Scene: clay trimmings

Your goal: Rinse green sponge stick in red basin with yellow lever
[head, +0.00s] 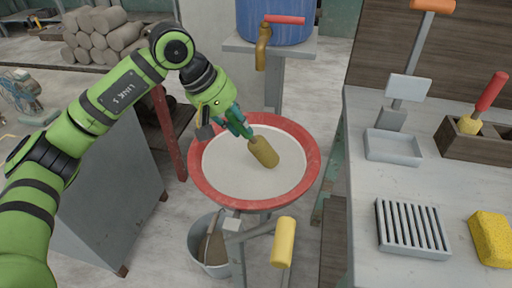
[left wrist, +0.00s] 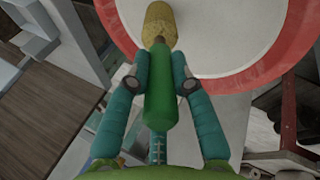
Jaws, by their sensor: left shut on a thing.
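My left gripper (head: 241,128) is shut on the green handle of the sponge stick; the green handle (left wrist: 160,100) lies between its teal fingers in the left wrist view. The stick's tan sponge head (head: 264,152) is tilted down over the pale inside of the red basin (head: 313,165). Whether it touches the basin's surface I cannot tell. The red rim also shows in the left wrist view (left wrist: 268,65). The yellow lever (head: 284,242) sticks out at the basin's front, below the rim. My right gripper is not in view.
A blue barrel (head: 278,22) with a brass tap (head: 263,45) stands behind the basin. A bucket (head: 208,262) is under it. The right table carries a grey tray (head: 393,148), a slatted rack (head: 411,228), a yellow sponge (head: 491,238) and a wooden box (head: 470,148) with a red-handled stick.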

